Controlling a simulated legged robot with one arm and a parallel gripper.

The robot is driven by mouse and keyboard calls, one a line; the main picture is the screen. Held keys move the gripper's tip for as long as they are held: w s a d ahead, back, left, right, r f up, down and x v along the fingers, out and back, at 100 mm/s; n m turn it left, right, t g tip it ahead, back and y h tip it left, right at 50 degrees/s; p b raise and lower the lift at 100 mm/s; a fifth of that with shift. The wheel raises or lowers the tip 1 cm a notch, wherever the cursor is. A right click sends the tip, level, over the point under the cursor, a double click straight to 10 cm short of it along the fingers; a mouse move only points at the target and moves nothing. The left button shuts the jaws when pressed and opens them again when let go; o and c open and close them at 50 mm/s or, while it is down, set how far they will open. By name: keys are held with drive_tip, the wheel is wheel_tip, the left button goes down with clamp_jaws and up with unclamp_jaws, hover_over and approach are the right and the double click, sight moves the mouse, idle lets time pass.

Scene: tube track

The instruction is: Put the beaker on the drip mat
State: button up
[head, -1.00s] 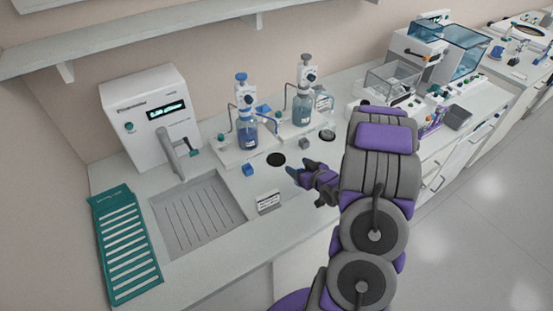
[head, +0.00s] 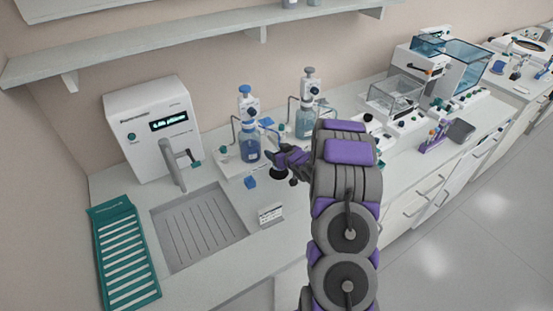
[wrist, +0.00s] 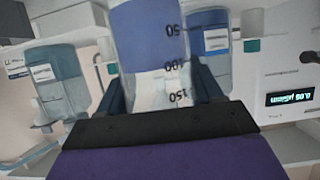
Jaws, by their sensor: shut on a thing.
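In the wrist view, a clear beaker (wrist: 148,40) with dark graduation marks and a blue part stands between the two dark fingers of my gripper (wrist: 160,92). My gripper is shut on it, and the picture is upside down. In the head view, my gripper (head: 279,158) is over the bench in front of the blue dispenser bottle. I cannot make out the beaker there. A teal slotted mat (head: 108,214), which looks like the drip mat, lies at the far left of the bench, beyond the sink. Its slotted surface is bare.
The grooved sink (head: 200,228) and its tap (head: 175,165) lie between my gripper and the mat. A white instrument (head: 145,130) stands behind. A blue block (head: 250,182) and small sign (head: 270,213) are on the bench. Dispenser bottles (head: 249,148) stand close behind my gripper.

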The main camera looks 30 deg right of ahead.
drive_tip(key=shift+w+f+b, duration=0.15)
drive_tip(key=shift+f+b, duration=0.3)
drive_tip(key=shift+f, duration=1.4)
drive_tip(key=shift+r, duration=0.1)
drive_tip(key=o, duration=1.1)
drive_tip(key=shift+o, duration=0.2)
drive_tip(key=p+v, duration=0.1)
drive_tip(key=v, duration=1.1)
drive_tip(key=s+a+r+g+h, duration=0.3)
drive_tip(key=s+a+r+g, duration=0.5)
drive_tip(key=s+a+r, duration=0.3)
drive_tip(key=s+a+r+g+y, duration=0.1)
drive_tip(key=s+a+r+g, duration=0.1)
drive_tip(key=s+a, duration=0.4)
drive_tip(key=s+a+r+g+y, duration=0.1)
drive_tip(key=s+a, duration=0.5)
drive_tip(key=s, duration=0.7)
drive_tip(key=s+a+r+g+y, duration=0.1)
drive_tip(key=s+a+r+g, duration=0.3)
drive_tip(key=s, duration=0.5)
drive_tip(key=a, duration=0.2)
drive_tip(key=shift+s+a+r, duration=0.2)
drive_tip(key=shift+a+r, duration=0.1)
drive_tip(key=shift+a, duration=0.05)
